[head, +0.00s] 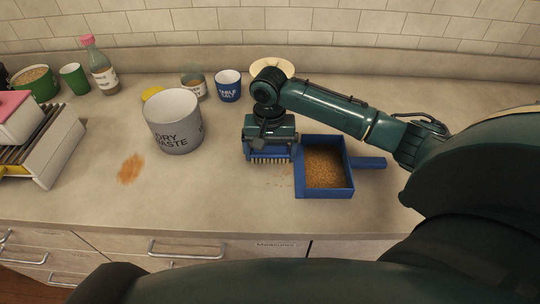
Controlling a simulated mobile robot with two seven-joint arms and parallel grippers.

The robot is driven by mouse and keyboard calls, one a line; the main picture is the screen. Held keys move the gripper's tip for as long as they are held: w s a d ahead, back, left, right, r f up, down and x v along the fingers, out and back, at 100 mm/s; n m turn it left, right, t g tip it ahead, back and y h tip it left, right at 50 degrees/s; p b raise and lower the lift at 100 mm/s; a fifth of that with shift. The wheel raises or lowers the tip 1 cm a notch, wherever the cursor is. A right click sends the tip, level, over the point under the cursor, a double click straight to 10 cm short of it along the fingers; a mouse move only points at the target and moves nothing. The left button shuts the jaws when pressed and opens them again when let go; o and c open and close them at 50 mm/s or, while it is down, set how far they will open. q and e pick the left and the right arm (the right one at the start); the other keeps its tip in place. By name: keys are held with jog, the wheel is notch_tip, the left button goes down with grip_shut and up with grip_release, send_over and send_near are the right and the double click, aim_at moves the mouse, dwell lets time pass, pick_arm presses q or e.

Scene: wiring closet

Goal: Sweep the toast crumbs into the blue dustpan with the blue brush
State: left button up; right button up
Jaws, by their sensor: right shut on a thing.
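The blue dustpan (325,193) lies on the counter right of centre, its handle pointing right. A layer of brown crumbs (325,165) covers much of its floor. My right gripper (269,138) is shut on the blue brush (262,154), just left of the dustpan. The brush's pale bristles point down at the counter, and I cannot tell whether they touch it. A few scattered crumbs (285,180) lie between the brush and the dustpan's left side. The gripper hides part of the brush. My left gripper is not in view.
A grey dry waste bin (173,125) stands left of the brush, with an orange-brown smear (131,168) nearby. A blue table salt cup (229,88), a jar (194,85) and a bottle (99,65) stand behind. A toaster-like appliance (55,140) is at far left. The front middle counter is clear.

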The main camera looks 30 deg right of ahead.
aim_at(270, 176)
jog(key=shift+w+d, duration=0.45)
jog(key=shift+w, duration=0.2)
jog(key=shift+s+a, duration=0.9)
jog(key=shift+s, duration=0.55)
jog(key=shift+s+a, duration=0.85)
jog(key=shift+s, duration=0.55)
jog(key=shift+s+a, duration=0.9)
jog(key=shift+s, duration=0.55)
jog(key=shift+w+d+r, duration=0.1)
jog(key=shift+w+d, duration=0.35)
jog(key=shift+w, duration=0.35)
jog(key=shift+w+d, duration=0.45)
jog(key=shift+w, duration=0.3)
jog(key=shift+w+d, duration=0.6)
jog(key=shift+w, duration=0.3)
jog(key=shift+w+d, duration=0.55)
jog(key=shift+w, duration=0.4)
jog(key=shift+w+d, duration=0.6)
jog(key=shift+w, duration=0.3)
jog(key=shift+r, duration=0.8)
